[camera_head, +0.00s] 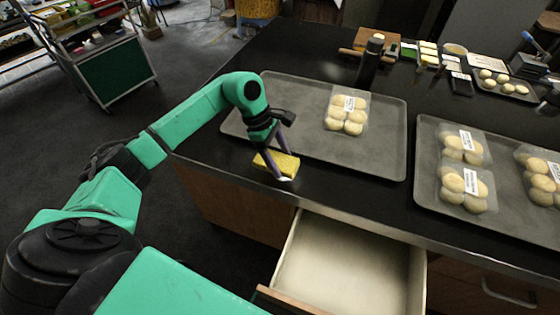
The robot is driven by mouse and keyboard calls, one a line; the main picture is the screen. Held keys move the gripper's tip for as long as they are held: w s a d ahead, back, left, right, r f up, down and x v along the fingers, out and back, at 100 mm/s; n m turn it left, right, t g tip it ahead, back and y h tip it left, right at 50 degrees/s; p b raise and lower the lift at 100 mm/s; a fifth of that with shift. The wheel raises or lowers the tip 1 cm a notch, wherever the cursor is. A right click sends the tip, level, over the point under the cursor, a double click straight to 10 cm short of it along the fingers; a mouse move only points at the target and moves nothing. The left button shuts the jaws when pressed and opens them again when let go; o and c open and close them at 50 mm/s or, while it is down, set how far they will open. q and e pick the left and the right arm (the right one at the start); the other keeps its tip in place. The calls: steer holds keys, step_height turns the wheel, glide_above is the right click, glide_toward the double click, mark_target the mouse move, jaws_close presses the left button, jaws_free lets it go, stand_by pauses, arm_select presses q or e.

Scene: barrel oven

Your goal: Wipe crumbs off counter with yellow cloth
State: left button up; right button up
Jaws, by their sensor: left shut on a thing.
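The yellow cloth (284,163) is a small folded pad at the front edge of the black counter (290,57), just in front of the left grey tray. My left gripper (279,165) points down over it, its purple fingers shut on it. The cloth appears to be on or just above the counter; I cannot tell which. A small pale patch shows at its lower edge. I cannot make out crumbs on the counter. My right gripper is not in view.
An open, empty drawer (345,264) juts out below the cloth. The left tray (300,98) holds a pack of buns (346,112); the right tray (427,165) holds several packs. A black bottle (370,62) stands behind the left tray. A trolley (110,72) stands at upper left.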

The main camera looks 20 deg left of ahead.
arm_select(q)
steer(key=shift+r+p, duration=0.55)
steer(key=shift+r, duration=0.95)
